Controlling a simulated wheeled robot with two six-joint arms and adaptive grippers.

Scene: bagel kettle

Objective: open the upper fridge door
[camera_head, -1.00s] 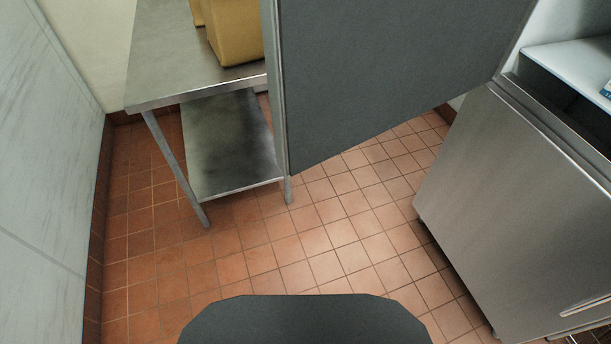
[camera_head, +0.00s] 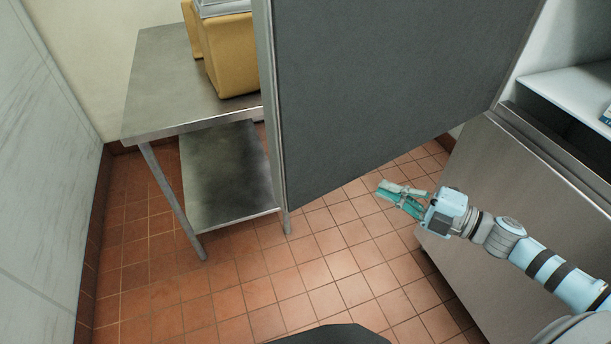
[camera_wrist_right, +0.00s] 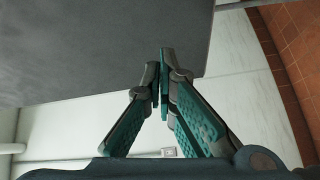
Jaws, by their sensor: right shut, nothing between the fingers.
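The upper fridge door (camera_head: 390,90) is a large dark grey panel. It stands swung wide open across the upper middle of the head view, with a lighter metal edge on its left. The open upper compartment (camera_head: 580,90) shows at the right with a white shelf. My right gripper (camera_head: 382,194) is shut and empty just below the door's lower edge, apart from it in the head view. In the right wrist view my right gripper (camera_wrist_right: 162,70) has its teal fingers together, with the grey door panel (camera_wrist_right: 90,45) behind them. My left gripper is not in view.
The closed lower fridge door (camera_head: 480,180) is at the right, beside my right arm. A steel table (camera_head: 160,90) with a lower shelf (camera_head: 225,170) and a yellow container (camera_head: 232,55) stands at the left. The tiled floor (camera_head: 250,295) is clear in the middle.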

